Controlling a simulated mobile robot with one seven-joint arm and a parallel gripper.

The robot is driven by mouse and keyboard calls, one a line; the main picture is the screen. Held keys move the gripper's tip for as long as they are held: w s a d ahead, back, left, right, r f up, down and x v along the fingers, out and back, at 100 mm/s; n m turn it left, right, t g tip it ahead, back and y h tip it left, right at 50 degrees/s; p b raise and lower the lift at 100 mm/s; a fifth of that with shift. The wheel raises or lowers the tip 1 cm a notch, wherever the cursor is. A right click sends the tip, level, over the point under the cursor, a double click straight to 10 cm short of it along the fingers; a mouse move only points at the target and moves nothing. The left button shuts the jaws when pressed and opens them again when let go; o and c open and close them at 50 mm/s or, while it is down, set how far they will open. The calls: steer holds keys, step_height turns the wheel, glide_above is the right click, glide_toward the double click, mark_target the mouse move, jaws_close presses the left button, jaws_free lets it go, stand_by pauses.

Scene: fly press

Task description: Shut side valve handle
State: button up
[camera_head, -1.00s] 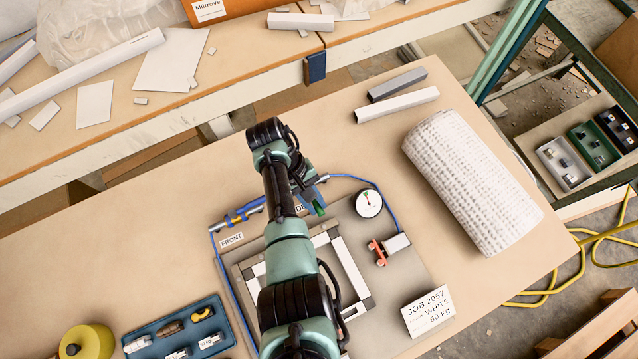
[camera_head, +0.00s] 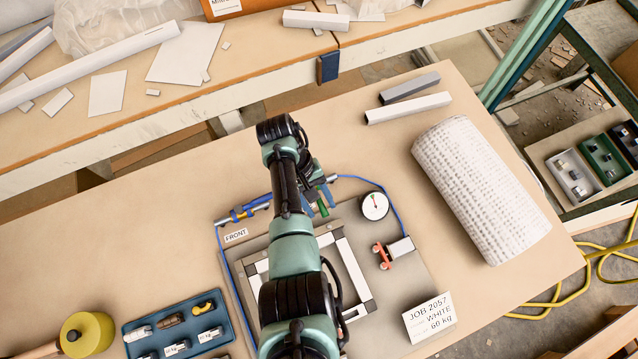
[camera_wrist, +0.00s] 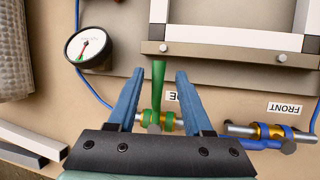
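The side valve's green handle (camera_wrist: 158,88) stands between the two blue fingers of my open gripper (camera_wrist: 158,78) in the wrist view. It points away from my palm, across the line of the pipe. Its green-collared body (camera_wrist: 156,117) sits near the palm, by a label ending in "DE" that is partly hidden. I cannot tell whether a finger touches the handle. In the head view my gripper (camera_head: 322,194) is at the back edge of the press plate, with a bit of the green handle (camera_head: 322,208) showing.
The front valve (camera_wrist: 262,132), with a blue handle, lies beside the FRONT label (camera_wrist: 284,107). A dial gauge (camera_head: 374,206) stands close on the other side. A square frame (camera_head: 352,262) lies on the plate. Blue hose (camera_head: 393,205) runs around it.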

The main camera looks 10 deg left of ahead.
steer(key=p+v, duration=0.1)
steer(key=v, duration=1.2)
